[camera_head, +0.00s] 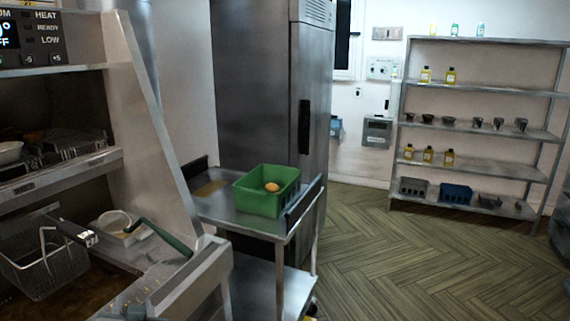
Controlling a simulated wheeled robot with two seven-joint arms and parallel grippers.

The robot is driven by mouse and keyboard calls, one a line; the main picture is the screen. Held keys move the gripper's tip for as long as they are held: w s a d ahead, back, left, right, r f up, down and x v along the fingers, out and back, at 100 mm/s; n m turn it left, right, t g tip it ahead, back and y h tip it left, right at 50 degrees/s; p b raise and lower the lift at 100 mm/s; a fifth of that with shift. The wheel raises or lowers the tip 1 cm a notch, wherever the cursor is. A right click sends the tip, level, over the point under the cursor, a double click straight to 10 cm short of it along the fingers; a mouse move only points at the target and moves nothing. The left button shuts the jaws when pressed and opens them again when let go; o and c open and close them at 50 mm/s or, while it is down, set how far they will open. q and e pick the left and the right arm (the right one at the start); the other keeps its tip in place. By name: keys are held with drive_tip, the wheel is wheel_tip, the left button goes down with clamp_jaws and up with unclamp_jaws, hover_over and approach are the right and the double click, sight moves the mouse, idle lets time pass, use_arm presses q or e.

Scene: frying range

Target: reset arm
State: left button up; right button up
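Only a small piece of what looks like my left gripper (135,311) shows at the bottom edge, in front of the fryer's metal ledge. Its fingers are cut off by the frame, so I cannot tell whether it is open or holds anything. My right gripper is not in view. A green crate (258,203) stands on the steel side table (238,220), with a round orange-brown item (272,187) in it. A wire fry basket (45,268) with a dark handle sits at the fryer on the left.
A tool with a green handle (166,238) lies across the fryer's edge beside a small pan (122,232). A tall steel fridge (262,100) stands behind the side table. A shelf rack (480,132) with bottles and bowls stands at the back right. The wooden floor (410,260) is clear.

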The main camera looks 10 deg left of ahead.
use_arm(q)
drive_tip(key=s+d+f+m+g+h, duration=0.1)
drive_tip(key=s+d+f+h, duration=0.1)
drive_tip(key=s+d+f, duration=0.45)
drive_tip(key=s+d+f+m+g+h, duration=0.2)
drive_tip(key=s+f+h, duration=0.1)
drive_tip(key=f, duration=0.6)
drive_tip(key=s+d+f+g+h, duration=0.1)
drive_tip(key=s+d+f+g, duration=0.1)
drive_tip(key=s+d+f, duration=0.3)
drive_tip(key=s+d+f+m+g+h, duration=0.1)
drive_tip(key=s+f, duration=0.2)
drive_tip(key=s, duration=0.4)
drive_tip(key=s+d+f+g+h, duration=0.2)
drive_tip(key=s+d+f, duration=0.1)
drive_tip(key=s+f, duration=0.3)
wheel_tip(320, 180, down, 27)
drive_tip(key=s, duration=0.2)
drive_tip(key=s+a+f+g, duration=0.2)
drive_tip(key=s+a+f, duration=0.1)
drive_tip(key=s+f, duration=1.3)
drive_tip(key=shift+s+f+m+y, duration=0.3)
drive_tip(key=shift+s+f+m, duration=0.1)
drive_tip(key=shift+s, duration=0.55)
drive_tip(key=shift+c, duration=0.3)
